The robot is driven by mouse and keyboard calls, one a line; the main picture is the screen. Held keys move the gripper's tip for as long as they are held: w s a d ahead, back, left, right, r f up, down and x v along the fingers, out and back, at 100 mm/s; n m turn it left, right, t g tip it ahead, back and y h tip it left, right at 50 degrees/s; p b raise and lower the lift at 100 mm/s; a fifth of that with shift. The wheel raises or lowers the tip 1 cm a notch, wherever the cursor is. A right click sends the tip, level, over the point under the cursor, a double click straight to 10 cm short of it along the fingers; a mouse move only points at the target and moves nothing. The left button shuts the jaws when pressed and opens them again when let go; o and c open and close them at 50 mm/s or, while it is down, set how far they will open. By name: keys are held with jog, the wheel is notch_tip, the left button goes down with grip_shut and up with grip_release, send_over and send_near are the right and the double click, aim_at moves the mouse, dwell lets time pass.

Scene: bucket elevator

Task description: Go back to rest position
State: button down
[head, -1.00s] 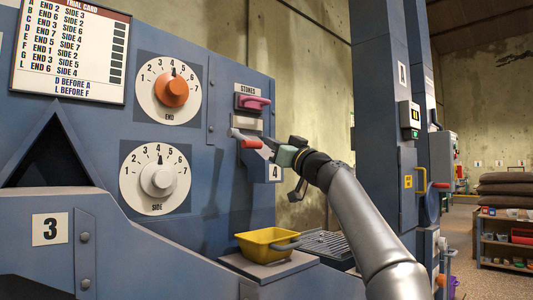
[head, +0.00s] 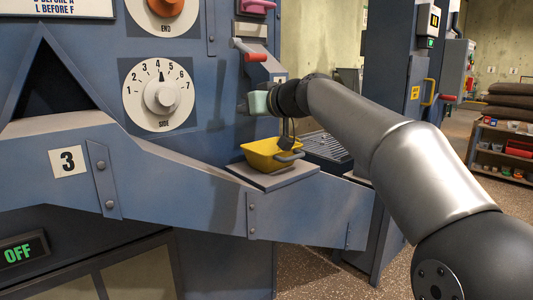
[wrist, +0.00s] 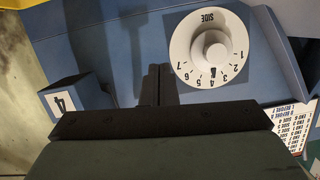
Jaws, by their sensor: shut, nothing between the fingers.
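My gripper (head: 243,107) is in front of the blue machine panel, to the right of the SIDE dial (head: 162,96) and above the yellow bucket (head: 268,154). In the wrist view my gripper (wrist: 158,70) has its fingers together, with nothing held. The SIDE dial also shows in the wrist view (wrist: 210,50), its white knob pointing at about 4. The red-tipped lever (head: 250,52) under the pink STORES handle (head: 257,6) is up and to the right, apart from my gripper. The bucket sits upright on a grey plate.
A sloping blue chute (head: 200,185) runs below, marked by a 3 plate (head: 68,161). A dark grate (head: 325,147) lies right of the bucket. A blue column (head: 390,100) stands further right, with a yellow handle (head: 430,92). A lit OFF sign (head: 22,251) is at lower left.

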jog(key=s+d+f+m+g+h+p, duration=0.2)
jog(key=s+d+p, duration=0.4)
jog(key=s, duration=0.7)
jog(key=s+d+f+m+g+h+p, duration=0.2)
jog(key=s+d+f+g+h+p, duration=0.2)
jog(key=s+p, duration=0.7)
jog(key=s+d+f+m+g+h+p, duration=0.3)
jog(key=s+d+f+p, duration=0.3)
jog(key=s, duration=0.8)
jog(key=d+g+h+p, duration=0.1)
jog(key=d+p, duration=0.1)
jog(key=p, duration=0.1)
jog(key=shift+s+d+f+g, duration=0.15)
jog(key=shift+s+d+g, duration=0.05)
jog(key=shift+s+g, duration=0.2)
